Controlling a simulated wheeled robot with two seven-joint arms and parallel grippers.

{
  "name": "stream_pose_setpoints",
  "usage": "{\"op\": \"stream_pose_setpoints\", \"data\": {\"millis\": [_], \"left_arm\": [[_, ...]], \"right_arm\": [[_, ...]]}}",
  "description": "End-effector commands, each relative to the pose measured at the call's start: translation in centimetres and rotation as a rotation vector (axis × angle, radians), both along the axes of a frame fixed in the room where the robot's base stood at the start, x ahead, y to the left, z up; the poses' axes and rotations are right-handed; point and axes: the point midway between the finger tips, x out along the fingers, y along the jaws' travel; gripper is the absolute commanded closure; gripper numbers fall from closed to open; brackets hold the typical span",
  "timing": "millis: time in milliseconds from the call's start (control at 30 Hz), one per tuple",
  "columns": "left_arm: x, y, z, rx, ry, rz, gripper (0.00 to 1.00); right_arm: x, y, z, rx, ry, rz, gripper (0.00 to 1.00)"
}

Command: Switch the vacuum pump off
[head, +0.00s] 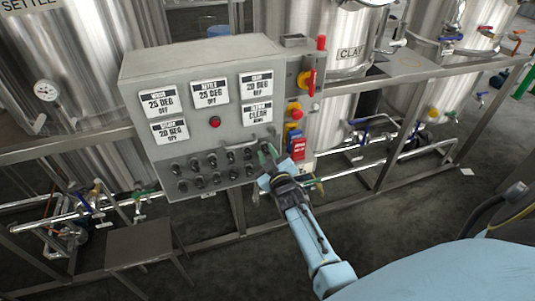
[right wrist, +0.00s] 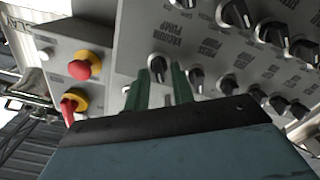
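The vacuum pump knob (right wrist: 157,66) is a small black rotary knob on the grey control panel (head: 151,65). In the right wrist view, the lettering "VACUUM PUMP" is just above it. My right gripper (right wrist: 161,76) has two green fingers set apart, one on either side of this knob. I cannot tell whether they touch it, or which way its pointer faces. In the head view my right gripper (head: 267,152) is at the right end of the knob rows and hides the knob there. My left gripper is in neither view.
Several similar black knobs (head: 216,178) sit close by in two rows. A red emergency button on yellow (head: 295,109) and a red and yellow rotary switch (head: 307,79) are on the panel's right side. Steel tanks (head: 77,65) and piping stand behind. A small stool (head: 139,243) stands lower left.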

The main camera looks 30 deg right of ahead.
Motion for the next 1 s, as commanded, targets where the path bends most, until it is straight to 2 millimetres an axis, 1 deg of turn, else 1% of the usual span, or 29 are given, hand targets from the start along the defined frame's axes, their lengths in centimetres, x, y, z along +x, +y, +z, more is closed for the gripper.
{"op": "stream_pose_setpoints", "data": {"millis": [300, 367, 467, 567, 900, 1000], "left_arm": [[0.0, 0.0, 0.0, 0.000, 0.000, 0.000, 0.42], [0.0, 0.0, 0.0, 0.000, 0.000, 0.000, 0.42], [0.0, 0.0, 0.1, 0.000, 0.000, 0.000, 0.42], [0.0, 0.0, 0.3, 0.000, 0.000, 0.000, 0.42], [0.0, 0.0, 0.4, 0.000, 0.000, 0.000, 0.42], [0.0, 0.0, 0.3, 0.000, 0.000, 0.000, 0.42]], "right_arm": [[0.0, 0.0, 0.1, 0.001, -0.003, -0.001, 0.69], [-0.2, 0.0, 0.1, 0.001, -0.003, 0.000, 0.69], [-1.0, 0.3, 0.1, 0.001, -0.003, 0.000, 0.69], [-2.6, 0.6, 0.1, 0.002, -0.002, 0.000, 0.69], [-9.6, 2.3, 0.0, 0.002, -0.001, -0.001, 0.69], [-11.1, 2.7, 0.0, 0.003, -0.001, 0.000, 0.69]]}}
